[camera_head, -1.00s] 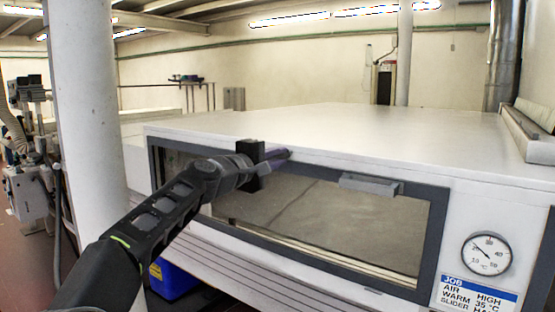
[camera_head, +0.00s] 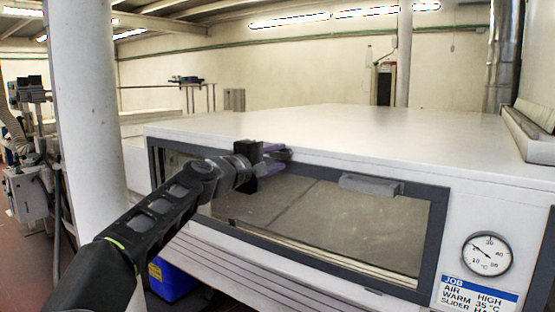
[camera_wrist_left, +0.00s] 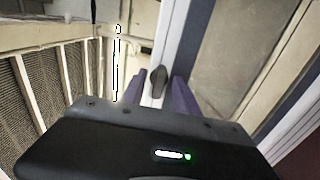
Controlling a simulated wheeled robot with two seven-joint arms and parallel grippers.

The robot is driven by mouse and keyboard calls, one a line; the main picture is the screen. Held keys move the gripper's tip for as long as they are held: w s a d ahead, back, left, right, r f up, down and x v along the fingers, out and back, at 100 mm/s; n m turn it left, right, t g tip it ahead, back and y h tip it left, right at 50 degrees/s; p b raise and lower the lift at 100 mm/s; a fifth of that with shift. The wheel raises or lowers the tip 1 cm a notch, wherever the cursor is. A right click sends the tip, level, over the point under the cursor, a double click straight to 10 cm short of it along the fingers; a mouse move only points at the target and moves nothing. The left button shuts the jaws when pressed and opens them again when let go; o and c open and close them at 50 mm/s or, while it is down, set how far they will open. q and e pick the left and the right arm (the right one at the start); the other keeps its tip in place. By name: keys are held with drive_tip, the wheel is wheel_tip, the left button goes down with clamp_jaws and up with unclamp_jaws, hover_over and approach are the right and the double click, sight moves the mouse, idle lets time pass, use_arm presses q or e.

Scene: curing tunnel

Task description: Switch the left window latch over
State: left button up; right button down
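The left window latch shows as a small dark grey lever (camera_wrist_left: 158,81) on the pale frame strip in the left wrist view. My left gripper (camera_wrist_left: 160,88) is open, with one purple finger on each side of the lever. A gap shows at the left finger; whether the right finger touches the lever I cannot tell. In the head view my left gripper (camera_head: 283,153) is at the top edge of the dark-framed window (camera_head: 436,235), and the latch is mostly hidden there by the gripper. My right gripper is not in view.
A grey bar handle (camera_head: 371,185) sticks out from the window's upper edge, right of the gripper. The white tunnel housing (camera_head: 370,130) has a flat, clear top. A round gauge (camera_head: 486,254) and a job label (camera_head: 478,295) are at right. A white column (camera_head: 85,110) stands at left.

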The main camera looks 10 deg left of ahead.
use_arm(q)
drive_tip(key=b+v, duration=0.2)
drive_tip(key=v, duration=0.5)
drive_tip(key=shift+b, duration=0.35)
